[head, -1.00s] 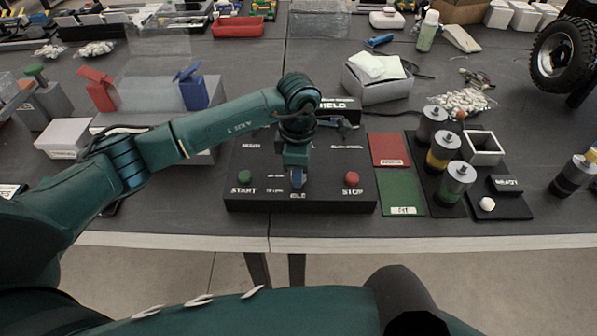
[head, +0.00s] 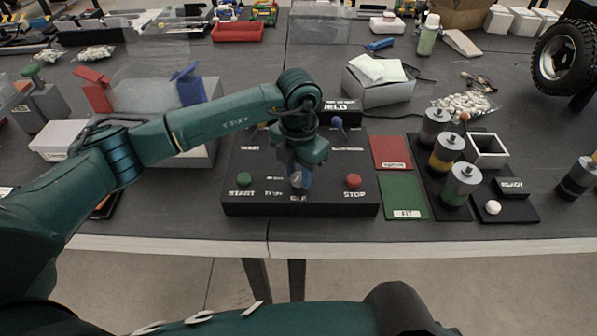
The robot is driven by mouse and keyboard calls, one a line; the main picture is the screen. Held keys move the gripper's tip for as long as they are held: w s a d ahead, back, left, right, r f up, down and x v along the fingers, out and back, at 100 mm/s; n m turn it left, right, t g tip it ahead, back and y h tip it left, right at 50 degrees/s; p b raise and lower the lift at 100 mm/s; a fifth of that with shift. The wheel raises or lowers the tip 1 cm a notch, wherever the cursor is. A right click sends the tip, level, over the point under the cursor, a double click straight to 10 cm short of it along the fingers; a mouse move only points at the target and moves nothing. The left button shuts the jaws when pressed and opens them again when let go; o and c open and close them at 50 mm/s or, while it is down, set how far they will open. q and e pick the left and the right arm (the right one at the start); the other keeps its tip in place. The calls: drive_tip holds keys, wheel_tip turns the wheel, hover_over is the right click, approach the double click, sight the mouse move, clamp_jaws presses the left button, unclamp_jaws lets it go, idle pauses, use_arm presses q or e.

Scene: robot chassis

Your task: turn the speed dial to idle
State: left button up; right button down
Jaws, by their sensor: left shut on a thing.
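The black control panel (head: 335,195) lies near the table's front edge. It has a green START button (head: 244,180), a red STOP button (head: 353,181) and white labels. My left gripper (head: 300,172) points down over the panel between the two buttons. It is shut on the speed dial (head: 299,182), of which only a small bluish-grey part shows below the jaws. A label just in front of the dial is too blurred to read surely. The dial's pointer is hidden. My right gripper is not in view.
A blue-knobbed lever (head: 337,122) stands at the back of the panel. Red (head: 390,152) and green (head: 402,196) mats lie to the right, beside a black tray (head: 455,210) with several cylinders. My left arm crosses the table's left side.

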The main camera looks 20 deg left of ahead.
sight(299, 176)
use_arm(q)
drive_tip(key=n, duration=0.5)
drive_tip(key=shift+n, duration=0.3)
idle(0.4)
drive_tip(key=o, duration=1)
drive_tip(key=shift+r, duration=0.1)
drive_tip(key=shift+r+b, duration=0.6)
drive_tip(key=shift+r, duration=5.95)
